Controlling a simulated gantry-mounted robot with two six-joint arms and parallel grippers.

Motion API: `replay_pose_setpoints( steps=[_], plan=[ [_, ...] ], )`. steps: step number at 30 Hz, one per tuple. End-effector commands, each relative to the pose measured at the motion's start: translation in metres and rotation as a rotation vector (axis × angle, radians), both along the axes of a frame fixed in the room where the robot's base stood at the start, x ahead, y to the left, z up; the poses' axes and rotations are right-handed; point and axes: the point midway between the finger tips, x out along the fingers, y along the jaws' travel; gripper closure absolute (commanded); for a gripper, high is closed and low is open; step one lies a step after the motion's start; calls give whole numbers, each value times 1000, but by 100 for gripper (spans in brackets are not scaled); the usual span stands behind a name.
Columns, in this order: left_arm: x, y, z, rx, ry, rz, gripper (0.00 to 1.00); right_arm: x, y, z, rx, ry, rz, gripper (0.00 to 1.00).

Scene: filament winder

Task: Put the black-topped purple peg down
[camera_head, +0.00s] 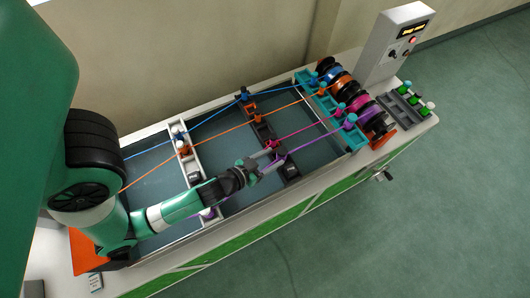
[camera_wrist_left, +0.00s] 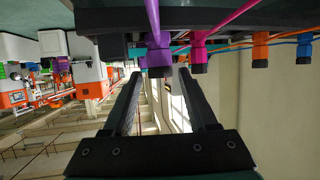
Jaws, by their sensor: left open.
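The black-topped purple peg (camera_wrist_left: 159,60) shows in the left wrist view, lined up with the dark rail (camera_wrist_left: 220,20) at the top of that picture, with a purple strand running up from it. My left gripper (camera_wrist_left: 159,75) is open. Its two dark fingers point toward the peg, whose black end lies near the gap between the fingertips, with no grip on it. In the head view, my left gripper (camera_head: 272,160) is over the middle dark rail (camera_head: 264,132). The peg cannot be made out clearly there beside the fingers. My right gripper is not in view.
Magenta (camera_wrist_left: 198,52), orange (camera_wrist_left: 260,48) and blue (camera_wrist_left: 304,48) pegs stand in the same row. Colored strands run across the winder to spools (camera_head: 345,88) at the right end. A white rail (camera_head: 193,165) crosses left of the gripper. A control box (camera_head: 395,42) stands behind.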

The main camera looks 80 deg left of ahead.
Motion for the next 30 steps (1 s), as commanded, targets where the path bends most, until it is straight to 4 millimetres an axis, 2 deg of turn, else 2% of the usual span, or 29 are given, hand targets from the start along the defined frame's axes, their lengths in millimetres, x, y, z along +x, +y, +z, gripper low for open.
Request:
replay_pose_setpoints(
  steps=[3,9,19,22,23,26,27,29,30],
  plan=[
    [-18,-11,5,0,2,-5,42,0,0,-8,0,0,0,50],
    [-28,-16,13,1,-1,0,42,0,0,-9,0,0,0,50],
    [-28,-16,14,0,-2,0,42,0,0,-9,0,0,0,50],
    [-13,-15,24,8,-33,-8,42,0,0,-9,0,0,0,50],
    [-3,-14,32,11,-55,-13,42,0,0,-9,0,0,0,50],
    [48,-14,79,32,-174,-47,42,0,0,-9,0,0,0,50],
    [74,-16,107,43,-240,-69,42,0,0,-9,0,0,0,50],
    [111,-23,158,59,-347,-108,42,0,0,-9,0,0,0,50],
    [133,-30,196,70,-422,-139,42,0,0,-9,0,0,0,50]
  ],
)
